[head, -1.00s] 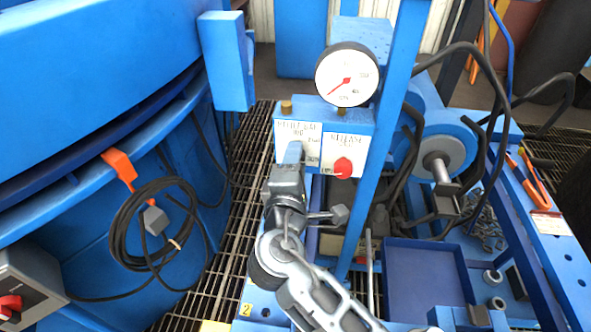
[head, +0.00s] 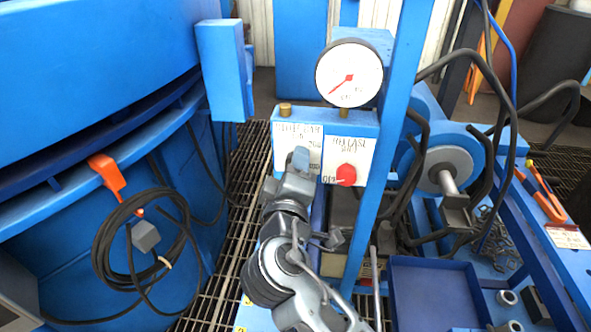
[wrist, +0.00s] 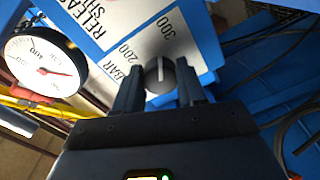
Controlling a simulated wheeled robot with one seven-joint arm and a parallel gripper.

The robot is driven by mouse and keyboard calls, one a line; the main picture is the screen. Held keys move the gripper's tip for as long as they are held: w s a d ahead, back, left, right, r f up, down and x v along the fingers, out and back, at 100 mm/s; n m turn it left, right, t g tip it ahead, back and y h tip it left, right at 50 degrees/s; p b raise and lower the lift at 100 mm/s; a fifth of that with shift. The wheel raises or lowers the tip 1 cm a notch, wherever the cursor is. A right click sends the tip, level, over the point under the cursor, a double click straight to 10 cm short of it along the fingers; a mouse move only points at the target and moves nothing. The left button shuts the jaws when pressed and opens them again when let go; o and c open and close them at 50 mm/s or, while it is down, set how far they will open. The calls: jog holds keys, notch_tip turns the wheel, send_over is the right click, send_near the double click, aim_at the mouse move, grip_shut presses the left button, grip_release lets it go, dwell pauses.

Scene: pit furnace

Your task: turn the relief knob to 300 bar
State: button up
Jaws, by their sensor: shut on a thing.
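The relief knob (wrist: 160,75) is a dark round knob with a white line, set on a white label plate (wrist: 118,25) printed 200 and 300 BAR. My gripper (wrist: 160,84) has one finger on each side of the knob and is shut on it. The white line points up the wrist picture, toward the side where 300 is printed; the exact reading is unclear. In the head view my gripper (head: 300,160) meets the left plate of the blue valve panel (head: 340,118) and hides the knob.
A red release knob (head: 346,175) sits on the plate to the right. A round gauge (head: 349,73) stands above the panel. A blue post (head: 398,130) rises close on the right. A coiled black cable (head: 105,250) hangs at left.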

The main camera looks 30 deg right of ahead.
jog(key=shift+f, duration=0.15)
jog(key=o, duration=1.1)
jog(key=shift+c, duration=0.2)
jog(key=v, duration=0.7)
jog(key=shift+s+a, duration=0.2)
jog(key=shift+s, duration=0.2)
